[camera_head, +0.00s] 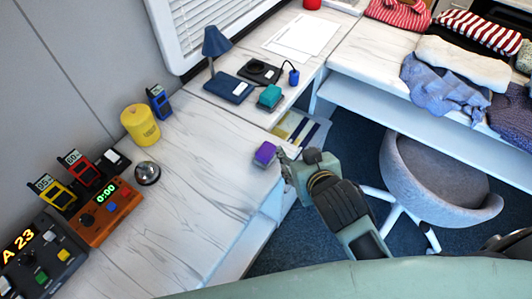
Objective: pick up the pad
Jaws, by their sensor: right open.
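A small purple block (265,154), which may be the pad, lies at the right edge of the white marbled desk (205,185). My right gripper (284,157) is open at the desk edge, just right of the purple block. I cannot tell if its fingers touch the block. Which of these is the pad is not clear. My left gripper is not in view.
A blue lamp (216,42), a yellow cylinder (141,124) and a silver bell (147,173) stand on the desk. Several control boxes fill its left end. A grey chair (440,180) stands right of my arm. Folded clothes lie on the right-hand counter. The desk's middle is clear.

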